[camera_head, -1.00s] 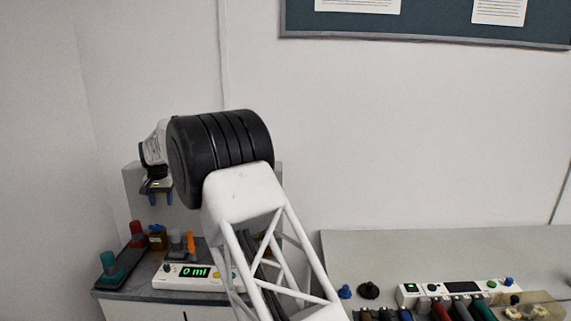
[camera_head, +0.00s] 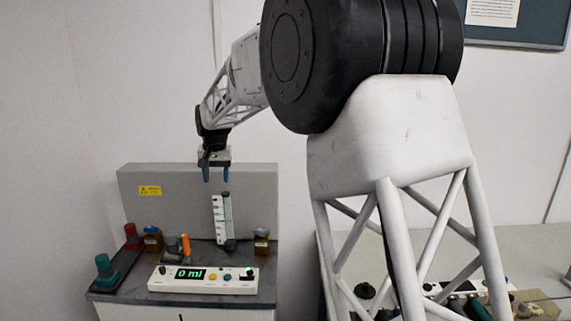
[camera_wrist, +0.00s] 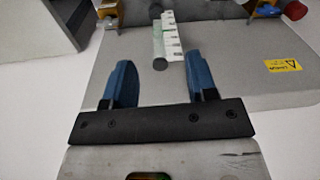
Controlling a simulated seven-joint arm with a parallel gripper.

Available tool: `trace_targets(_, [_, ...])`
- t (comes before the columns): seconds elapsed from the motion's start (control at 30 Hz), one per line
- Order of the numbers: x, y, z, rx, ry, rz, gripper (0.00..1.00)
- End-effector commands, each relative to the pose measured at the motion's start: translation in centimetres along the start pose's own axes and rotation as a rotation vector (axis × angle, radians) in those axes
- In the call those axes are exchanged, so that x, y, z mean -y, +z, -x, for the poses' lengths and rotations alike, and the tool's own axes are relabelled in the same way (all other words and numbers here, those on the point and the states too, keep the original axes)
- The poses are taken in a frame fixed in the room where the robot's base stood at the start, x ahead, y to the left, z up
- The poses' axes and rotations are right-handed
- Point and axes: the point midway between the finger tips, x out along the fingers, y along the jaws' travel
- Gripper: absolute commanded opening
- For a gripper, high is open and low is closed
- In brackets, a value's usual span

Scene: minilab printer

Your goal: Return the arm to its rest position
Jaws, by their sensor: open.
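In the wrist view my gripper (camera_wrist: 162,85) shows an empty gap between the blue fingers. A white marked column with a dark end (camera_head: 222,218) stands at the front of the grey panel, below the gripper. It also shows beyond the fingers in the wrist view (camera_wrist: 170,40).
A console reading "0 ml" (camera_head: 203,280) lies at the front of the left bench. A tray (camera_head: 117,270) with green and red-topped items stands left of it. Brown jars (camera_head: 152,240) and (camera_head: 261,242) stand near the grey panel (camera_head: 165,208). A cluttered right bench is partly hidden by my arm.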

Motion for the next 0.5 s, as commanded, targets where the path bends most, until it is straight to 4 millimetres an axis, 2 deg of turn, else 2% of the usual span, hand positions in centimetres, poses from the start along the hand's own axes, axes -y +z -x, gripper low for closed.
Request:
trace_targets(0.1, [-2.8, 1.9, 1.5, -0.010, 0.000, -0.009, 0.52])
trace_targets(0.5, [-10.9, 9.0, 5.1, -0.036, 0.003, -0.028, 0.52])
